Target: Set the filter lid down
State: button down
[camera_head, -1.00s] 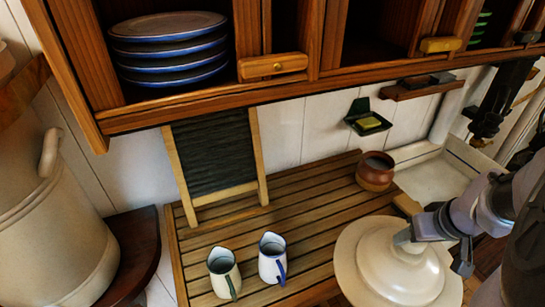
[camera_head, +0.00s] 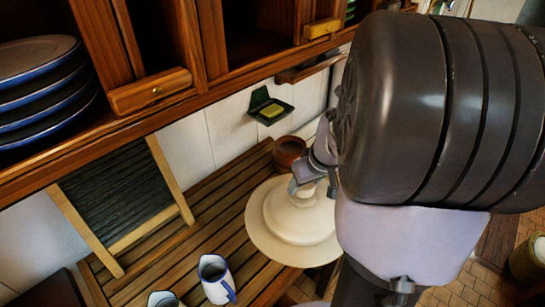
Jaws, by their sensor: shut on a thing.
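The filter lid (camera_head: 292,232) is a cream, round, wide-brimmed lid with a raised dome and a knob on top. It is roughly level over the right part of the slatted wooden draining board (camera_head: 205,226). I cannot tell whether its underside touches the board. My gripper (camera_head: 310,183) is shut on the lid's knob from above and to the right. My arm hides the right edge of the lid and the area behind it.
A brown pot (camera_head: 288,150) stands just behind the lid. Two white jugs with blue handles (camera_head: 215,279) stand at the front left. A washboard (camera_head: 122,205) leans against the wall, and a green soap dish (camera_head: 268,108) hangs there. Cupboards (camera_head: 165,60) overhang the board.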

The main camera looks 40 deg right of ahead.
jog(key=w+a+p, duration=0.2)
jog(key=w+p, duration=0.1)
jog(key=w, duration=1.1)
jog(key=shift+s+f+b, duration=0.15)
jog(key=shift+f+b, duration=0.2)
jog(key=shift+f, duration=1.2)
jog(key=shift+s+f+b, duration=0.15)
jog(key=shift+f+b, duration=0.2)
jog(key=shift+f, duration=1.15)
jog(key=shift+w+d+f, duration=0.1)
jog(key=shift+w+f, duration=0.2)
jog(key=shift+f, duration=0.1)
jog(key=shift+s, duration=0.1)
jog(key=c, duration=0.6)
grip_release()
jog(key=shift+f, duration=0.1)
